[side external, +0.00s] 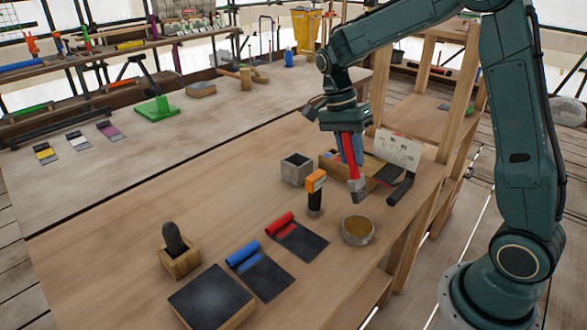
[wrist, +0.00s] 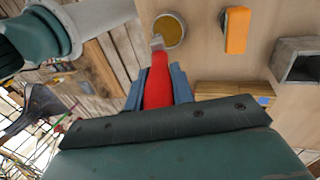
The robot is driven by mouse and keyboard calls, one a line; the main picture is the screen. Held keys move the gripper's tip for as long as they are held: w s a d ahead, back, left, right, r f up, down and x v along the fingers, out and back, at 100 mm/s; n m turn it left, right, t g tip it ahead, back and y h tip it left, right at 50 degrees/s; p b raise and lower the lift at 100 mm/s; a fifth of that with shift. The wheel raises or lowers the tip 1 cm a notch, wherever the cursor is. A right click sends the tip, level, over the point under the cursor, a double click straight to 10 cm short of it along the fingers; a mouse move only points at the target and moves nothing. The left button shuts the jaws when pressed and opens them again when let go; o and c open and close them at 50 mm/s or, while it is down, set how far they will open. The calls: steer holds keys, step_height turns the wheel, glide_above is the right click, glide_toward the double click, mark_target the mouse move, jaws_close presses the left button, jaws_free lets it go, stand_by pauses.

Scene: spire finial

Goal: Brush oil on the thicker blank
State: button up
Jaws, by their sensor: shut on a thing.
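My gripper (side external: 350,138) is shut on a red-handled brush (side external: 353,165) with a pale grey head, pointing down. The brush (wrist: 158,85) also shows in the wrist view between my blue fingers (wrist: 156,92). A round metal bowl of amber oil (side external: 358,231) stands on the bench, below and slightly right of the brush head. In the wrist view the oil bowl (wrist: 169,30) lies just beyond the brush head, which overlaps its edge in the picture. I cannot tell contact there. No piece is clearly recognisable as the thicker blank.
An orange-topped black tool (side external: 316,192), a grey open box (side external: 297,168) and a wooden tray (side external: 332,160) stand near the brush. Red (side external: 280,222) and blue (side external: 242,254) rolls with dark mats, a dark slab (side external: 212,298) and a wooden holder (side external: 181,263) are nearer left.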

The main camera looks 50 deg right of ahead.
mark_target(352, 182)
steer(key=shift+s+a+f, duration=0.15)
steer(key=shift+s+f, duration=0.05)
steer(key=shift+s, duration=0.35)
steer(key=shift+f, duration=0.1)
steer(key=shift+f, duration=3.55)
stand_by(0.5)
steer(key=shift+r, duration=0.1)
steer(key=shift+r, duration=3.5)
steer(key=shift+w, duration=0.15)
